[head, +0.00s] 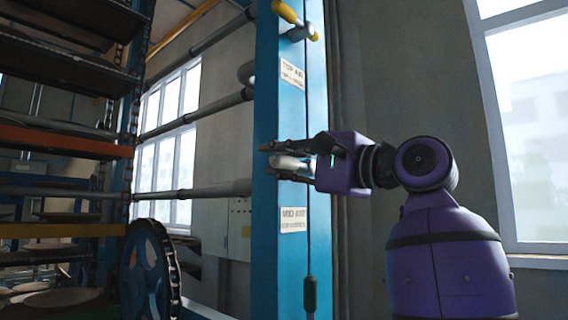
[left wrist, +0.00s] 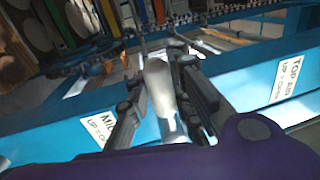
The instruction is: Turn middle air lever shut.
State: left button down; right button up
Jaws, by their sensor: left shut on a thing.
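My left gripper (head: 283,161) is at the blue post (head: 265,130), its fingers pointing left, just above the MID AIR label (head: 293,219). Its fingers are closed around a pale, rounded piece, the middle air lever (head: 287,162). In the left wrist view the pale lever (left wrist: 160,85) lies lengthwise between the two dark fingers of the gripper (left wrist: 163,92). The fingers hide part of the lever, so its exact angle is hard to tell. My right gripper is in neither view.
A yellow lever (head: 287,12) sits higher on the post, above the TOP AIR label (head: 292,73). Grey pipes (head: 205,192) run left from the post. A blue handwheel (head: 148,272) and drying racks (head: 65,140) stand at left. A window (head: 530,120) is at right.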

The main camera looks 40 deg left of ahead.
pick_arm(q)
jog(key=shift+f, duration=0.25)
jog(key=c, duration=1.6)
grip_release()
jog(key=shift+r, duration=0.1)
jog(key=shift+o, duration=0.2)
jog(key=shift+d, duration=0.15)
jog(key=s+d+f, duration=0.1)
jog(key=d, duration=1)
jog(key=shift+d+f+n, duration=0.3)
jog(key=shift+d+f, duration=0.05)
jog(key=shift+f, duration=0.05)
